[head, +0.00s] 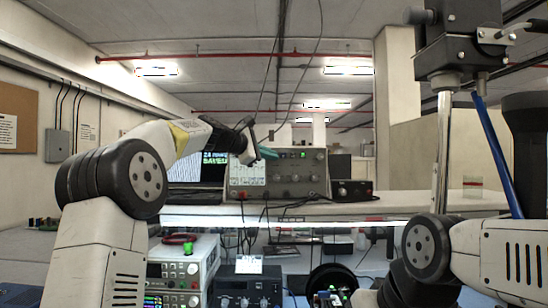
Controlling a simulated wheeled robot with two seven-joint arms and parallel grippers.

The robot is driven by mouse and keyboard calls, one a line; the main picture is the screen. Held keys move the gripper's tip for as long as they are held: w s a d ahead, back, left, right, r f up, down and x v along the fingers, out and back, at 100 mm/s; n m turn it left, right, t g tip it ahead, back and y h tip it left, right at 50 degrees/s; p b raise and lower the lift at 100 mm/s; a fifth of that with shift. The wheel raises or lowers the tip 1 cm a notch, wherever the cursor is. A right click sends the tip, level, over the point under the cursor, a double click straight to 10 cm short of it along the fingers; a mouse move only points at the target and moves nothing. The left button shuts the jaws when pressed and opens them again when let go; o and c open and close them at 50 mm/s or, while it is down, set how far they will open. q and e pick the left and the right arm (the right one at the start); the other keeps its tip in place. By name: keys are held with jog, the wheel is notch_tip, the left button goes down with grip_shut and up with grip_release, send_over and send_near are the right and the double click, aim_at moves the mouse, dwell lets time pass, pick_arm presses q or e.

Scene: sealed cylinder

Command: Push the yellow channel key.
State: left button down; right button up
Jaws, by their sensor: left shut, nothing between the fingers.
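I cannot make out a yellow channel key in the head view; it is hidden or too small to tell. A light grey bench instrument (205,262) with displays and knobs stands low, left of centre, its lower part cut off by the frame. My left gripper (267,152) is raised in the middle of the view, shut and empty, with teal fingertips pointing right. In the picture it overlaps a grey instrument with knobs (300,172) on the shelf; I cannot tell whether they touch. My right arm enters at lower right, and its gripper is out of view.
A shelf (400,208) crosses the back, bearing a dark screen (212,172) and a small black box (352,190). A dark instrument (246,288) stands below it. A metal post (440,150) with a blue tube (497,150) rises at right.

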pick_arm(q)
jog(key=shift+s, duration=0.55)
jog(key=s, duration=0.6)
